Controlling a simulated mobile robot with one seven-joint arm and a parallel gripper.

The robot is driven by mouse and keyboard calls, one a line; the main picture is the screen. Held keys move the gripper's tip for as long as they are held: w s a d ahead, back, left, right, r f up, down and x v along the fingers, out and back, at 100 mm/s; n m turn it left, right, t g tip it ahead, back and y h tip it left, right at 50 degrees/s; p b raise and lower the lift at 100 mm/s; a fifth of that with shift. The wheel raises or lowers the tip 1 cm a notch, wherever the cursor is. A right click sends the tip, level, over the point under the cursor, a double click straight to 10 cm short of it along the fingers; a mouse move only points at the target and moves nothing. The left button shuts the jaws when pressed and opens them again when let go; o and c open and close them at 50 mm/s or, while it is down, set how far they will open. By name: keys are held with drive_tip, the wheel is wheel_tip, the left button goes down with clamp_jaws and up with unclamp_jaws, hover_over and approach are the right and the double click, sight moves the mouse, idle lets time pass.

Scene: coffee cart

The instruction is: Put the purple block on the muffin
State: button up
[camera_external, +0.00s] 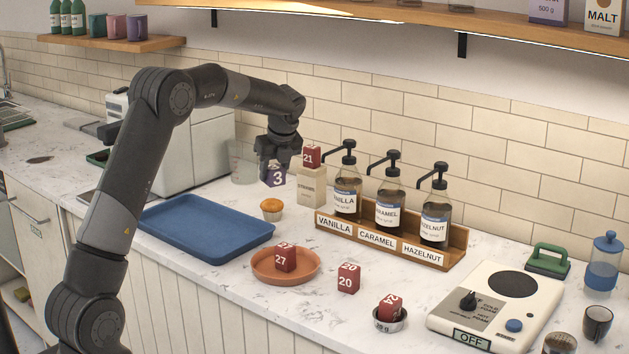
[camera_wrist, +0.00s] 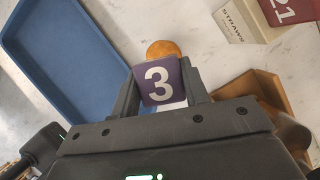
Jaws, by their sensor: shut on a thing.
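The purple block (camera_external: 277,178), marked 3, is held up in my gripper (camera_external: 277,165) above the counter. In the wrist view the purple block (camera_wrist: 158,82) sits between the two fingers of my gripper (camera_wrist: 163,92), which are shut on it. The muffin (camera_external: 271,209) stands on the counter in a pale wrapper, right of the blue tray. The block is above the muffin and apart from it in the outside view. In the wrist view only the orange top of the muffin (camera_wrist: 164,48) shows, partly hidden behind the block.
A blue tray (camera_external: 180,247) lies left of the muffin. A straws box (camera_external: 312,192) with a red block (camera_external: 312,157) on top stands close on the right. The syrup rack (camera_external: 378,247), an orange dish (camera_external: 258,276) and several red blocks are nearby.

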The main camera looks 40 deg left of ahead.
sight(271, 185)
drive_tip(key=shift+w+a+f, duration=0.25)
drive_tip(key=shift+a+f, duration=0.2)
drive_tip(key=shift+a, duration=0.25)
drive_tip(key=shift+f, duration=2.05)
drive_tip(key=o, duration=1)
drive_tip(key=shift+f, duration=0.1)
drive_tip(key=shift+c, duration=0.2)
